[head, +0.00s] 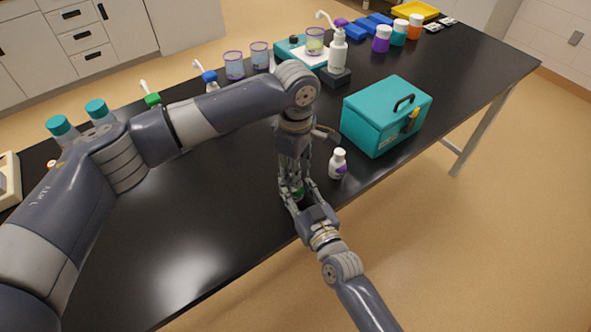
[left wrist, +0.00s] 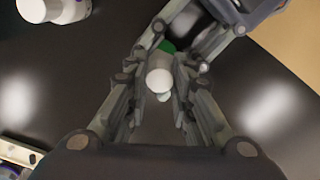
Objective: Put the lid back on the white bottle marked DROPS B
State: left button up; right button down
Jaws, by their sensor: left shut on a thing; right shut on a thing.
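A small white bottle with a green label (head: 298,193) is between my two grippers near the table's front edge. In the left wrist view its white part (left wrist: 159,78) and green band show; the marking is not readable. My right gripper (head: 299,197) is shut on this bottle from the front. My left gripper (head: 293,183) points down from above, shut on a small white lid (left wrist: 163,97) close to the bottle. The lid is hidden in the head view. I cannot tell whether lid and bottle touch. Another small white bottle, with a purple label (head: 338,164), stands to the right.
A teal box (head: 386,115) with a dark handle stands right of the grippers. A white pump bottle (head: 338,52), several cups and coloured jars stand towards the back. Teal-capped bottles (head: 63,130) are at the left. The black table (head: 225,225) is clear in front on the left.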

pick_arm(q)
jog(key=shift+r, duration=0.4)
dwell(0.6)
jog(key=shift+s+a+f, duration=0.1)
jog(key=shift+f, duration=0.9)
dwell(0.6)
jog(key=shift+r, duration=0.4)
jog(key=shift+r, duration=0.6)
dwell(0.6)
